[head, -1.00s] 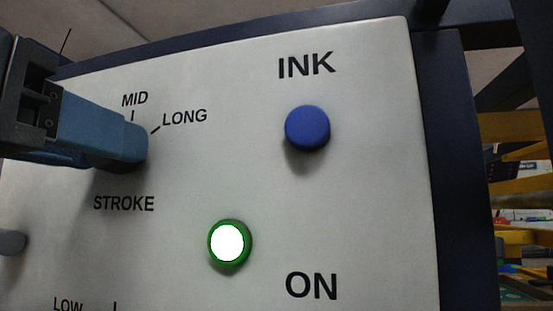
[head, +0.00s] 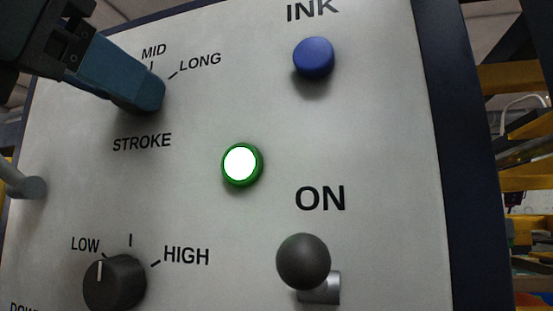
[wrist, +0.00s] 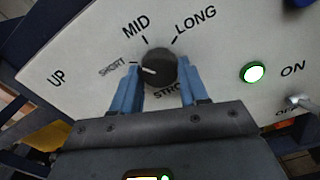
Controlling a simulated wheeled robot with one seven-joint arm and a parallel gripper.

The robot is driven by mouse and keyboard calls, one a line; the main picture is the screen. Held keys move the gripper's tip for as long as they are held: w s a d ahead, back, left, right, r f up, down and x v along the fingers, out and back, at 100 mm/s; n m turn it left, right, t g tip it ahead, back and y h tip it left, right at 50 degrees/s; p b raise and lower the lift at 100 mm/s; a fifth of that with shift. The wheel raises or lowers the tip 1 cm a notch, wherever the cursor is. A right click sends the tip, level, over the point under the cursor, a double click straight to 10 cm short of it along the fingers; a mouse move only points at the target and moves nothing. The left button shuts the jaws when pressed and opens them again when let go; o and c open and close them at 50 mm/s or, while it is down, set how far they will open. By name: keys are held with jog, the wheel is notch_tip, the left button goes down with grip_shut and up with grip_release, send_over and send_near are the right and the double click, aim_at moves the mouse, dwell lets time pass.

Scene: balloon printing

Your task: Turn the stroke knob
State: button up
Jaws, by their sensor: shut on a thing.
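The stroke knob (wrist: 159,68) is a dark round knob with a white pointer line, on the white panel, between the two blue fingers of my gripper (wrist: 158,88) in the wrist view. The fingers are shut on its sides. The pointer line is toward the SHORT mark, with MID and LONG marks further round. In the head view my gripper (head: 150,95) comes in from the upper left and its blue fingers hide the knob. The MID and LONG labels show beside them and STROKE below.
The panel (head: 215,110) also carries a blue INK button (head: 314,58), a lit green-rimmed lamp (head: 240,164), a dark LOW/HIGH knob (head: 115,283) and a lever with a dark ball (head: 303,262) below ON. A grey knob or lever (head: 28,186) sticks out at the left edge.

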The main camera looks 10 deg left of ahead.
jog(key=m+b, duration=0.8)
jog(key=m, duration=1.1)
jog(key=shift+b, duration=0.3)
jog(key=shift+m, duration=0.3)
jog(key=o, duration=1.1)
jog(key=shift+r, duration=0.1)
jog(key=shift+c, duration=0.2)
